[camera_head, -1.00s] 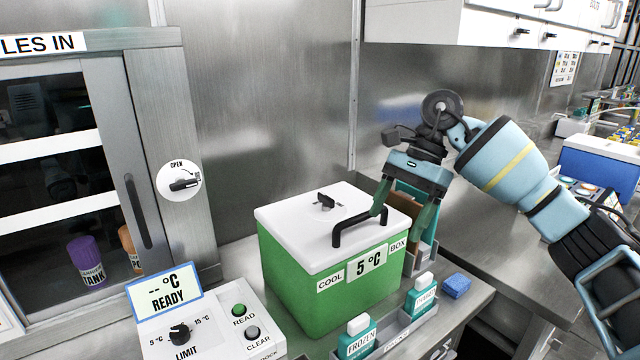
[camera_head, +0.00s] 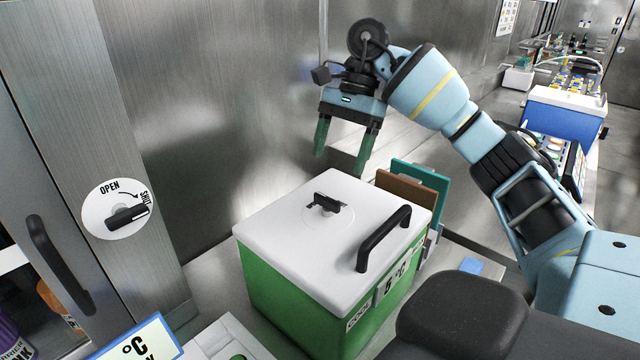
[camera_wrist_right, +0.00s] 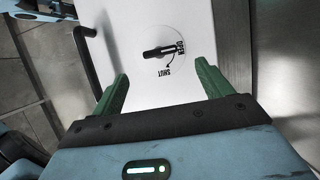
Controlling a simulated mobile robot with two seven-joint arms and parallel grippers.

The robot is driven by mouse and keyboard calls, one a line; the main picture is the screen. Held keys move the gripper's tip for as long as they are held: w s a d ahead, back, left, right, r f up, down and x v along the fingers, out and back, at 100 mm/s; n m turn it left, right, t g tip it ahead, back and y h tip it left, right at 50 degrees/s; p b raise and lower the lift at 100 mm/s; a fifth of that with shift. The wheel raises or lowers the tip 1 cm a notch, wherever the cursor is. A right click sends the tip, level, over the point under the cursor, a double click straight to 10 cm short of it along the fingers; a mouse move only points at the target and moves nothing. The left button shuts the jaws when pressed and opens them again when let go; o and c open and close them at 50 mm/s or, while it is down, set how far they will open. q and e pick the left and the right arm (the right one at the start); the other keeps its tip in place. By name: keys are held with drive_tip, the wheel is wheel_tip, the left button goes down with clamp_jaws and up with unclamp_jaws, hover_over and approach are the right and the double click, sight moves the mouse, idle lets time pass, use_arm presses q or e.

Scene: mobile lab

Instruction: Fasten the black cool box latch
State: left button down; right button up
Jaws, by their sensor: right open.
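The cool box (camera_head: 285,300) is green with a white lid (camera_head: 290,240), which lies closed on it. On the lid is the black latch (camera_head: 328,204), a small turn knob on a round dial; a black bar handle (camera_head: 384,238) stands nearer the lid's right edge. In the right wrist view the latch (camera_wrist_right: 163,52) lies roughly sideways, with the word SHUT printed beside it. My right gripper (camera_head: 340,168) is open and empty, its green fingers above and behind the lid, apart from the latch. The right wrist view shows both fingers (camera_wrist_right: 160,85) spread, the latch beyond them. My left gripper is out of view.
A cabinet door with a round OPEN/SHUT dial (camera_head: 116,209) and a long handle (camera_head: 62,265) is at left. Brown and teal panels (camera_head: 420,180) stand right behind the box. A blue sponge (camera_head: 472,265) lies to the right. The metal wall is close behind.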

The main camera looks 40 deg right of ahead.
sight(327, 197)
drive_tip(key=b+x, duration=0.1)
drive_tip(key=x, duration=0.4)
drive_tip(key=shift+a+f+b, duration=0.1)
drive_tip(key=shift+f+b, duration=0.3)
drive_tip(key=shift+s+a+f, duration=0.1)
drive_tip(key=shift+a+f, duration=0.05)
drive_tip(key=shift+f, duration=0.1)
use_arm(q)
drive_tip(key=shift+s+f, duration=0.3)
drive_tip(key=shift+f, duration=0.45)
use_arm(e)
drive_tip(key=shift+a+f, duration=0.3)
drive_tip(key=shift+f, duration=0.35)
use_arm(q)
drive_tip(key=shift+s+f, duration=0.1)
use_arm(e)
drive_tip(key=c, duration=1)
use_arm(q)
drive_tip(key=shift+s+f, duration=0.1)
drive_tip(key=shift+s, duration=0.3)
